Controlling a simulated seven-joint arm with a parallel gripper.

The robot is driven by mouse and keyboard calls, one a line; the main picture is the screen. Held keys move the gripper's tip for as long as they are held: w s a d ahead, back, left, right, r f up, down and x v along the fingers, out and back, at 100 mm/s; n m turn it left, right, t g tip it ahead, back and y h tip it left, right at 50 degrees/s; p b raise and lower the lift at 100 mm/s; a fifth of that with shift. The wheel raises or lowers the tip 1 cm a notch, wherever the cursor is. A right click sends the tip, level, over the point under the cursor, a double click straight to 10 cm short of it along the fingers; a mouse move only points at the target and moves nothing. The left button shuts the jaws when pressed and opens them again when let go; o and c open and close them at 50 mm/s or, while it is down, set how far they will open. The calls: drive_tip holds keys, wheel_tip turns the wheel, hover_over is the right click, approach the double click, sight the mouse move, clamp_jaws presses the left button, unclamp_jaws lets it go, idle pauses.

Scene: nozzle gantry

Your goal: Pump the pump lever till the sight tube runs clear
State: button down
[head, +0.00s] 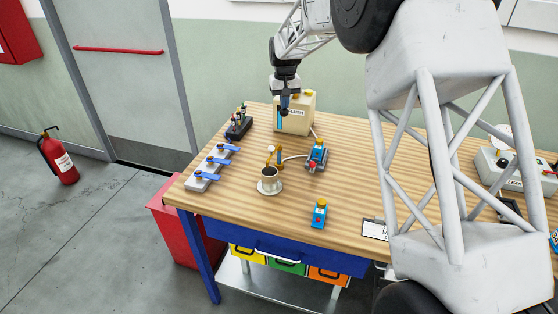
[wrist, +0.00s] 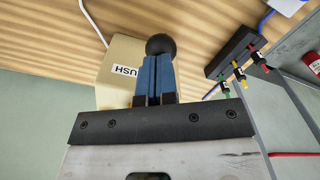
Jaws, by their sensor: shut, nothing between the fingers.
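My gripper (head: 284,107) is shut and points down in front of the cream box marked FLUSH (head: 308,115), at the back left of the wooden bench. In the wrist view its blue fingers (wrist: 158,68) are together with nothing between them. A black ball (wrist: 159,44) shows right at the fingertips. It may be the knob of the pump lever, but its stem is hidden and I cannot tell if it touches the fingers. The FLUSH box also shows behind them in the wrist view (wrist: 117,68).
A blue-handled valve row (head: 211,170) and a dark rack (head: 238,127) are left. Another blue device (head: 319,213) is nearer the front edge.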

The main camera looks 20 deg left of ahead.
wheel_tip(320, 180, up, 11)
idle(1.3)
idle(1.0)
drive_tip(key=s+d+r+m+t, duration=0.15)
drive_tip(key=s+d+r, duration=0.25)
drive_tip(key=s+d, duration=0.95)
drive_tip(key=s+d+r+m, duration=0.2)
drive_tip(key=s+d+r, duration=0.2)
drive_tip(key=s+d, duration=0.95)
drive_tip(key=s+d+f+m, duration=0.1)
drive_tip(key=s+d+f, duration=0.2)
drive_tip(key=s+d, duration=0.3)
drive_tip(key=s+d+f, duration=0.4)
drive_tip(key=s+d, duration=0.2)
drive_tip(key=s, duration=0.6)
drive_tip(key=s+d+f+m+t, duration=0.1)
drive_tip(key=s+d+f, duration=0.2)
drive_tip(key=s+d, duration=0.3)
drive_tip(key=s, duration=0.3)
drive_tip(key=shift+d+f+m, duration=0.2)
drive_tip(key=shift+f+m, duration=0.15)
